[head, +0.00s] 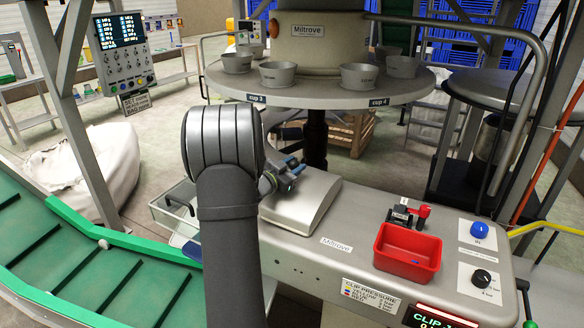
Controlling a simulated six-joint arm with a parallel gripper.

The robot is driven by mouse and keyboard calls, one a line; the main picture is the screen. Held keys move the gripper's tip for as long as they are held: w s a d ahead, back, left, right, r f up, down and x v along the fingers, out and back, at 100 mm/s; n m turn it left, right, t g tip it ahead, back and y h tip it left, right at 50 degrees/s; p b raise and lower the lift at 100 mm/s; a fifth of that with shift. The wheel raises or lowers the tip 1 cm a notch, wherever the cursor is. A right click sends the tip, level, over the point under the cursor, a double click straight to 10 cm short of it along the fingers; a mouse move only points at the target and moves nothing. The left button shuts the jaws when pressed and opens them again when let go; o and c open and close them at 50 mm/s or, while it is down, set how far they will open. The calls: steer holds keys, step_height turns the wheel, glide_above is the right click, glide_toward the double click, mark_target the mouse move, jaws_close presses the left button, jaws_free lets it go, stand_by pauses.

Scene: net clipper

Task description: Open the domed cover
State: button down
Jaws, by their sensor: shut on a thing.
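The domed cover (312,205) is a smooth silver-grey hood on the grey machine bench, right of my arm in the head view. It appears to be down on the bench top. My gripper (291,170), with its blue-tipped fingers, is at the cover's upper back left part. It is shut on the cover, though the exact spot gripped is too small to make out.
A red bin (407,262), a red-handled device (409,214), a blue button (479,230) and a black knob (481,277) are on the bench's right. A round table (337,98) with several grey cups overhangs behind. A green conveyor (85,262) runs at left.

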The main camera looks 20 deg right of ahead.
mark_target(312, 184)
steer(key=s+d+r+m, duration=0.4)
steer(key=shift+s+d+m+y, duration=0.3)
steer(key=shift+y, duration=0.1)
steer(key=s+d+m, duration=0.1)
steer(key=s+d, duration=0.1)
steer(key=s+d+r+m+y, duration=0.1)
steer(key=s+d+m, duration=0.1)
steer(key=s+d+f+m+t+y, duration=0.1)
steer(key=s+d+f+m+y, duration=0.1)
steer(key=s+d+f+m, duration=0.4)
steer(key=shift+s+d+f+m, duration=0.15)
steer(key=shift+s+d+m, duration=1.05)
steer(key=shift+s+d, duration=0.45)
